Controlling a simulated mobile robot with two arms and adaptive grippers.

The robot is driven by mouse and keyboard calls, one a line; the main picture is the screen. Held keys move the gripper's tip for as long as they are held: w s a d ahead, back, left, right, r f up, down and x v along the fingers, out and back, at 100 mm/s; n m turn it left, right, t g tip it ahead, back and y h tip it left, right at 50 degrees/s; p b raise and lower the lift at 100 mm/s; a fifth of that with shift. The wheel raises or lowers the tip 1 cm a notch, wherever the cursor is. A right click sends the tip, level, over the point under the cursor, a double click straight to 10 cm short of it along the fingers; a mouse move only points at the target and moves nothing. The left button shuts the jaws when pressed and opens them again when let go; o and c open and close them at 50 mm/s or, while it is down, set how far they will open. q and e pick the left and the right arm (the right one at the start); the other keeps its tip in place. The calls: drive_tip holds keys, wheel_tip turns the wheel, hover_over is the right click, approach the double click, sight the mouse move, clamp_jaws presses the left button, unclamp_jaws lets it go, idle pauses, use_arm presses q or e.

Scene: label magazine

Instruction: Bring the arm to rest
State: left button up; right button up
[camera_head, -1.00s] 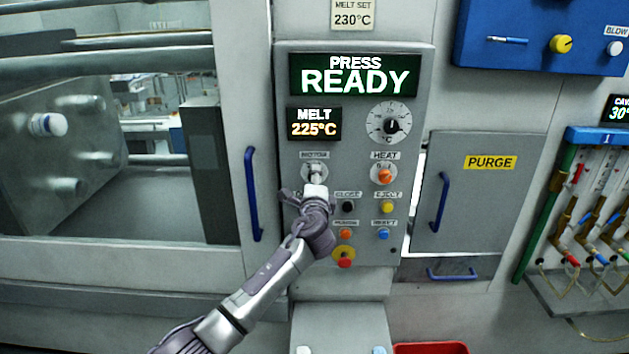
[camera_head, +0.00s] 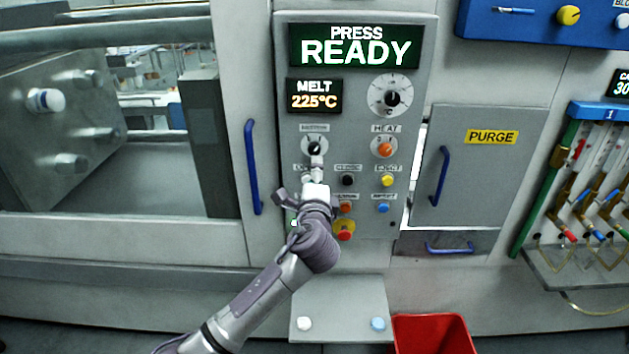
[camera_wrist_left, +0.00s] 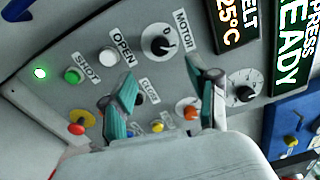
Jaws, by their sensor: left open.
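My left arm comes in from the lower left in the head view. Its gripper (camera_head: 317,168) is in front of the press control panel, just below the black motor knob (camera_head: 314,149). In the left wrist view the two fingers (camera_wrist_left: 165,95) are apart with nothing between them. The motor knob (camera_wrist_left: 159,43) shows there beyond the fingers, apart from them. The white open button (camera_wrist_left: 109,57) and green shot button (camera_wrist_left: 73,76) are clear in the wrist view. The arm hides part of the panel's lower left in the head view. My right gripper does not show.
A blue door handle (camera_head: 252,166) is left of the panel and another blue handle (camera_head: 440,176) is on the right door. A shelf (camera_head: 340,312) juts out below the panel, beside a red bin (camera_head: 433,335). A red emergency button (camera_head: 344,230) sits low on the panel.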

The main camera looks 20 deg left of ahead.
use_arm(q)
drive_tip(key=shift+v, duration=0.95)
